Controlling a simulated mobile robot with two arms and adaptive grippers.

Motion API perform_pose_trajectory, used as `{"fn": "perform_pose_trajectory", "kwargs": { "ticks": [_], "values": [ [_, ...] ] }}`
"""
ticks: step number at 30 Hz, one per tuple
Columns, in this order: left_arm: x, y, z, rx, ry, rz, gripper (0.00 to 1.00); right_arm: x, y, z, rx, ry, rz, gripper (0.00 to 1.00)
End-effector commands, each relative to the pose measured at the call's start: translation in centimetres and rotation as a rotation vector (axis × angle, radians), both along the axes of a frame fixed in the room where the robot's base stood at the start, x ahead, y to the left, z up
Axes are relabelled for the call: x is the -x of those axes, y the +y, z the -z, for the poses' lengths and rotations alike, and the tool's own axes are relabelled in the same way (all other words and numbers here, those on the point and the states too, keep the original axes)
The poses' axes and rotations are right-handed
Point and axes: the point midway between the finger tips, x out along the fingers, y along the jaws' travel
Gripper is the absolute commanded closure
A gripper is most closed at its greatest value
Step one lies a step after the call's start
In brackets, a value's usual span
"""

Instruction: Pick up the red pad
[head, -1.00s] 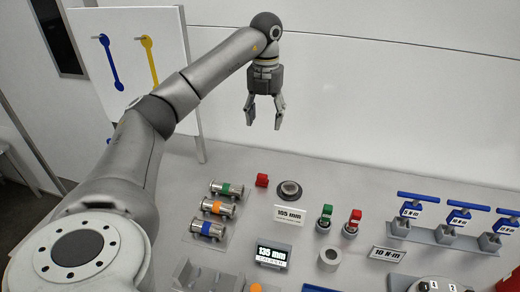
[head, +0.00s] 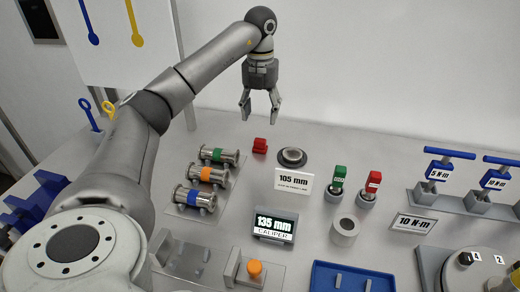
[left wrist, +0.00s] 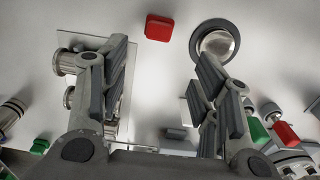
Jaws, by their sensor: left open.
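The red pad (head: 260,145) is a small red block on the grey table, near its back edge. In the left wrist view the red pad (left wrist: 159,27) lies at the top, between the finger directions and beyond the fingertips. My left gripper (head: 260,112) is open and empty. It hangs fingers down above the table, over the area of the red pad and not touching it. In the left wrist view its two fingers (left wrist: 160,65) are spread wide apart. My right gripper is not in view.
A round dark disc (head: 292,157) sits right of the pad. Spools with coloured bands (head: 205,176) stand on a plate to the left. A 105 mm sign (head: 293,184), a caliper display (head: 275,225), green and red tools and a blue tray (head: 350,277) stand nearer. A white wall rises behind.

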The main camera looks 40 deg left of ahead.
Motion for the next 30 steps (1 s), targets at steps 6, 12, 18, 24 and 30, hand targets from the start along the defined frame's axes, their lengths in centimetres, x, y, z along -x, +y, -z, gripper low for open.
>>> {"fn": "perform_pose_trajectory", "kwargs": {
  "ticks": [6, 12, 18, 24, 30],
  "values": [
    [0.1, 0.1, 3.3, -0.002, 0.005, -0.001, 0.43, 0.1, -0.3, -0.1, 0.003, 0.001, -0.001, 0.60],
    [0.0, 0.1, 5.4, -0.001, 0.003, 0.000, 0.43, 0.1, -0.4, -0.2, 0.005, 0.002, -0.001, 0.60],
    [-0.3, 0.4, 7.3, 0.000, 0.006, 0.000, 0.43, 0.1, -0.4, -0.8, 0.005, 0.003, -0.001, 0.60],
    [-0.5, 0.6, 10.1, -0.001, 0.004, -0.001, 0.43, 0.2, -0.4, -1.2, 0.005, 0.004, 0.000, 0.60],
    [-0.6, 0.6, 10.8, -0.001, 0.000, 0.000, 0.43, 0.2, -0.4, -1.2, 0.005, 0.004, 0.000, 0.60]
  ]
}}
